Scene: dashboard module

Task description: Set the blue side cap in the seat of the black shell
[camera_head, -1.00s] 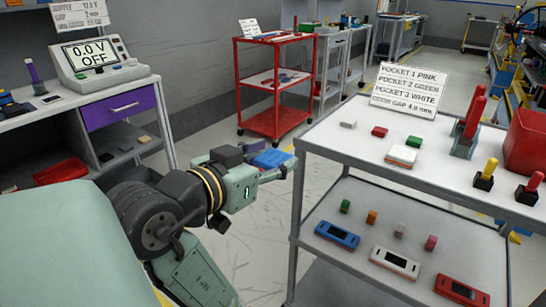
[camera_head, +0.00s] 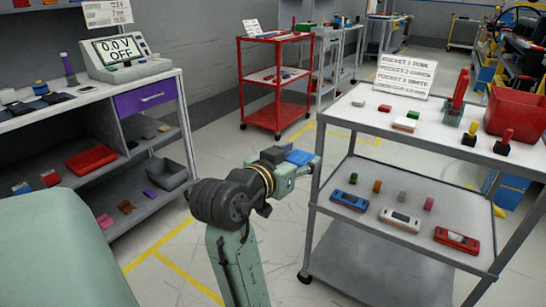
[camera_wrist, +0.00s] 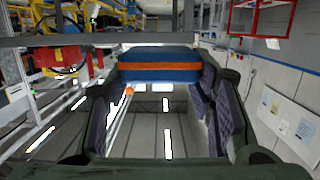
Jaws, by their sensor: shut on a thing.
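My gripper (camera_wrist: 160,85) is shut on a blue block with an orange band, which looks like the blue side cap (camera_wrist: 160,56). In the wrist view it spans between the two fingers. In the head view the blue cap (camera_head: 299,157) shows at the end of my arm, over the floor just left of the grey cart. I cannot pick out the black shell with certainty. Small dark items (camera_head: 19,108) lie on the left workbench, too small to tell apart.
The grey cart (camera_head: 345,120) on the right carries small blocks, a sign and a red bin (camera_head: 513,108) on top, with coloured cases below. The left workbench (camera_head: 150,84) holds a meter reading 0.0 V OFF. A red cart (camera_head: 276,80) stands behind. Floor between is clear.

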